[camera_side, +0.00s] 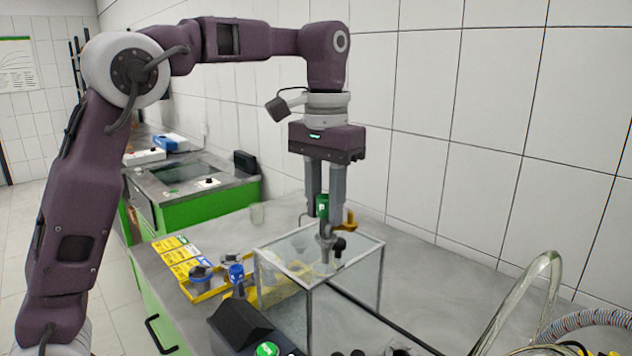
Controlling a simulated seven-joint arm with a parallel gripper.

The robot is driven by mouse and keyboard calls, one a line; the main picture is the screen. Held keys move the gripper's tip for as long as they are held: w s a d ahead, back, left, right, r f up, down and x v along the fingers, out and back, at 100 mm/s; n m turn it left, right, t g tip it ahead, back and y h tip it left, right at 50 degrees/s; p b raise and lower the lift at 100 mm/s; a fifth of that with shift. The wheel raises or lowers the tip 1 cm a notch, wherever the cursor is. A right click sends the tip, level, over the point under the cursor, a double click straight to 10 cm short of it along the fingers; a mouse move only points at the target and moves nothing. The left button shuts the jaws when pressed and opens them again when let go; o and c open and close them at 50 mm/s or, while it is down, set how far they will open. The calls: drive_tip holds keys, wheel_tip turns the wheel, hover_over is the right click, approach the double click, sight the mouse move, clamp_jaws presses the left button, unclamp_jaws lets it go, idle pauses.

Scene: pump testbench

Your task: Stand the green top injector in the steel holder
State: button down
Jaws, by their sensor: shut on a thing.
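The green top injector (322,207) is between the fingers of my gripper (325,213), which points straight down and is shut on it. Only the green part with a white mark shows clearly; the fingers hide much of the rest. Just below the fingertips, a small grey metal piece with a dark knob (339,243) shows over the top of a clear glass box (272,262). I cannot tell whether this piece is part of the injector or of the steel holder. I cannot make out the steel holder for certain, nor whether the injector touches anything.
A yellow part (349,223) shows right beside the fingers. A yellow tray (208,293) and blue-topped parts (237,275) stand left of the glass box. A black device (240,325) and clear hoses (535,290) are in front. The bench (430,290) is bare right of the box.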

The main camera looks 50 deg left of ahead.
drive_tip(key=shift+s+d+f+m, duration=0.2)
drive_tip(key=shift+s+d+m, duration=0.15)
drive_tip(key=shift+d+m, duration=0.2)
drive_tip(key=shift+d+f, duration=0.15)
drive_tip(key=shift+d, duration=0.05)
drive_tip(key=w+d+f+n, duration=0.3)
drive_tip(key=d+f+n, duration=0.3)
drive_tip(key=n, duration=0.3)
drive_tip(key=w+d+f+n, duration=0.3)
drive_tip(key=d+f+n, duration=0.3)
drive_tip(key=f+n, duration=0.1)
drive_tip(key=shift+d+n, duration=0.4)
drive_tip(key=shift+n, duration=0.45)
drive_tip(key=shift+f, duration=0.25)
drive_tip(key=shift+f, duration=1.3)
drive_tip(key=shift+f, duration=0.8)
